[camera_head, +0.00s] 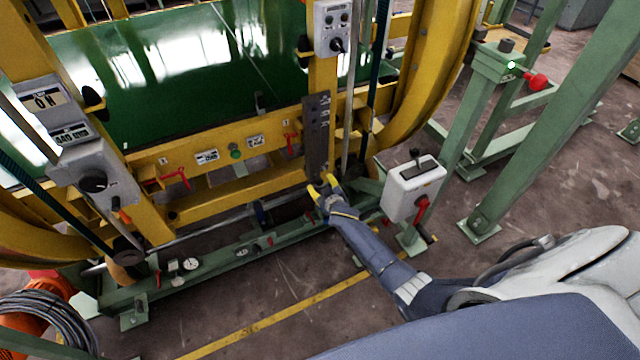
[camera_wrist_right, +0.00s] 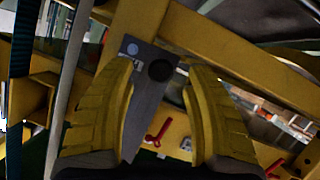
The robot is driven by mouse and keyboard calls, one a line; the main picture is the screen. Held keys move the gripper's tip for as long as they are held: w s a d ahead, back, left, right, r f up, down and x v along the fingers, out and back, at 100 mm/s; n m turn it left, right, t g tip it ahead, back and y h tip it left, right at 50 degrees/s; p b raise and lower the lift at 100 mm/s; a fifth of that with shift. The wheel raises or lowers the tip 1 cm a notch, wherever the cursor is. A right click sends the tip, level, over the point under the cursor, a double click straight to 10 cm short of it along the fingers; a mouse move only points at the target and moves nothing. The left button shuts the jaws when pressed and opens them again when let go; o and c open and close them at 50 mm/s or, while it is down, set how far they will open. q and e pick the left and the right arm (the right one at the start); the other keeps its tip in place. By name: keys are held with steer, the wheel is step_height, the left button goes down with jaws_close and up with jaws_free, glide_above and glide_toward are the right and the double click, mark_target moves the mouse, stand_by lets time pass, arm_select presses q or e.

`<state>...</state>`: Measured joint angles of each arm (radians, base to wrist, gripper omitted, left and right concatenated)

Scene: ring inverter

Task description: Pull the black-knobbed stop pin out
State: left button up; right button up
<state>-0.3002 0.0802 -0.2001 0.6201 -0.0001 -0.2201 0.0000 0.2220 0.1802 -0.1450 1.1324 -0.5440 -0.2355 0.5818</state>
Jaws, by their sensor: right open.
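A round black knob (camera_wrist_right: 160,70) sits near one end of a dark grey plate (camera_wrist_right: 141,112) in the right wrist view. I take it to be the stop pin's knob; its shaft is hidden. In the head view the same plate (camera_head: 318,130) stands upright on the yellow frame. My right gripper (camera_head: 323,187) is at the plate's lower end. Its yellow fingers are open, with the knob showing between their tips in the wrist view (camera_wrist_right: 160,78). I cannot tell whether either finger touches it. My left gripper is not in view.
The yellow ring frame (camera_head: 225,182) surrounds the green panel (camera_head: 180,75). A green base beam (camera_head: 210,262) runs below. A white box with a red handle (camera_head: 412,188) stands right of my gripper. Green posts (camera_head: 545,120) stand farther right. The floor in front is mostly clear.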

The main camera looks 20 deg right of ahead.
steer(key=shift+x, duration=0.85)
steer(key=shift+c, duration=0.3)
jaws_close()
